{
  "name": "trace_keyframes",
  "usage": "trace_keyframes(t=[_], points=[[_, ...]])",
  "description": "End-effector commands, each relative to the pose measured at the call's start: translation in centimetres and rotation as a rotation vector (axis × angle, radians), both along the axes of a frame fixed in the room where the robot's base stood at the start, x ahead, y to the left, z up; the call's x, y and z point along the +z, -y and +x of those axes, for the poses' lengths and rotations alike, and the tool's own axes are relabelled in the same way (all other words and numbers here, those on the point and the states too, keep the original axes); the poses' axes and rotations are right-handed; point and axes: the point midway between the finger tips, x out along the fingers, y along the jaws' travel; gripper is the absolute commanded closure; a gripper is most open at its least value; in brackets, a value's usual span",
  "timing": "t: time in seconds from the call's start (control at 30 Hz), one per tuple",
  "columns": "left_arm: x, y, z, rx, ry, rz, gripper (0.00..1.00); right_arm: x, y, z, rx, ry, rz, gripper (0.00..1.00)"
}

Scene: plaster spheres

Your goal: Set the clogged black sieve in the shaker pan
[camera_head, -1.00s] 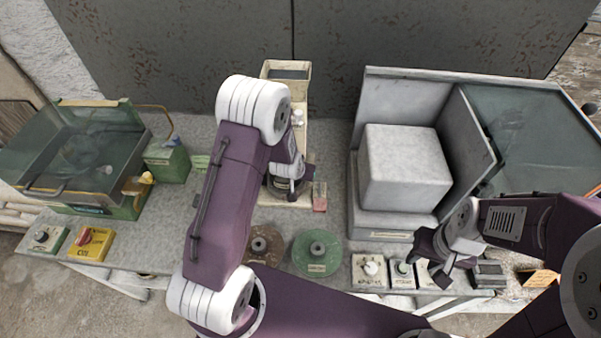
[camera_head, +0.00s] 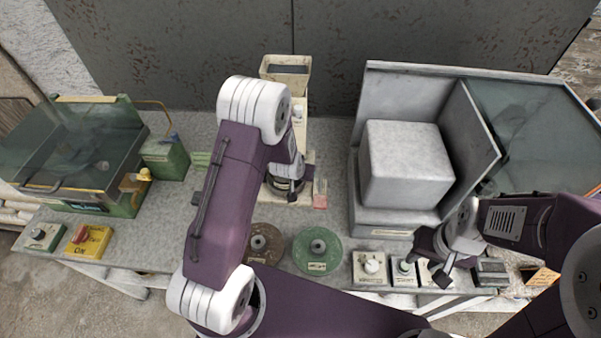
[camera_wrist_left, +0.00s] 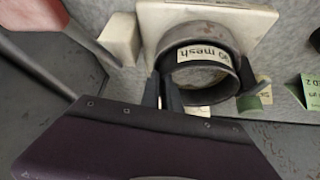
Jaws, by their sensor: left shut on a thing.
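The black sieve (camera_wrist_left: 235,82) is a short dark ring with a pale "mesh" label in the left wrist view. My left gripper (camera_wrist_left: 163,90) is shut on its rim. The sieve is at the pale shaker base (camera_wrist_left: 255,22), whose square plate shows behind it. I cannot tell whether it rests in the pan or is just above it. In the head view the sieve is a dark ring (camera_head: 285,188) mostly hidden by my left wrist. My right gripper (camera_head: 434,262) looks open and empty above the small control boxes at the front right.
A green glass-lidded box (camera_head: 75,150) stands at the left. A grey block (camera_head: 405,165) in an open cabinet stands at the right. A brown disc (camera_head: 262,245) and a green disc (camera_head: 318,251) lie on the bench front. A yellow switch box (camera_head: 87,242) is at front left.

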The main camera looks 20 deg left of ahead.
Motion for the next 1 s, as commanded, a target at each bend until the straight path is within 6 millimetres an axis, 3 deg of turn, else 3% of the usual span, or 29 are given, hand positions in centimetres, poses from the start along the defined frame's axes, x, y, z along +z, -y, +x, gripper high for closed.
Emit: trace_keyframes(t=[0.33,0.4,0.43,1.0], points=[[-0.77,0.00,0.04,0.000,0.001,0.000,1.00,-0.69,0.00,0.00,0.000,0.000,0.000,0.64],[-0.63,0.00,0.03,0.000,0.001,0.000,0.75,-0.56,0.00,0.00,0.000,0.000,0.000,0.64],[-0.63,0.00,0.03,0.000,0.001,0.000,0.69,-0.56,0.00,0.00,0.000,0.000,0.000,0.64],[-0.59,0.00,0.00,0.000,0.000,0.000,0.69,-0.50,0.00,0.00,0.000,0.000,0.000,0.64]])
